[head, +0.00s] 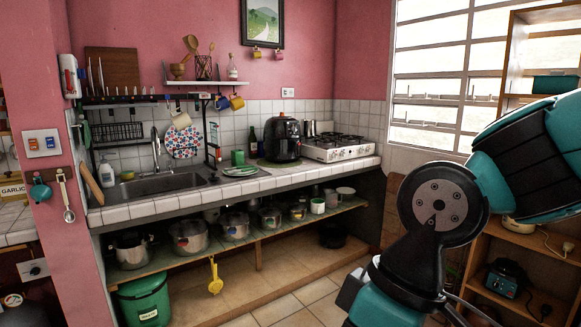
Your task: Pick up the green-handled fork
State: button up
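I cannot clearly make out a green-handled fork. A small pale plate (241,171) lies on the tiled counter (290,176), right of the sink, with something thin and green on it, too small to identify. My teal and black arm fills the right side of the head view and runs down out of the bottom edge. My gripper is not visible, so neither its opening nor anything in it can be seen.
A sink (165,184), a black air fryer (283,140) and a white stove (334,148) line the counter. Several pots stand on the open shelf (262,236) below. A green bucket (145,299) sits underneath. Floor (318,292) is clear in front.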

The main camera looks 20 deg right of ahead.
aim_at(243, 171)
jog(key=z, duration=0.25)
jog(key=i, duration=1.7)
jog(key=u, duration=0.35)
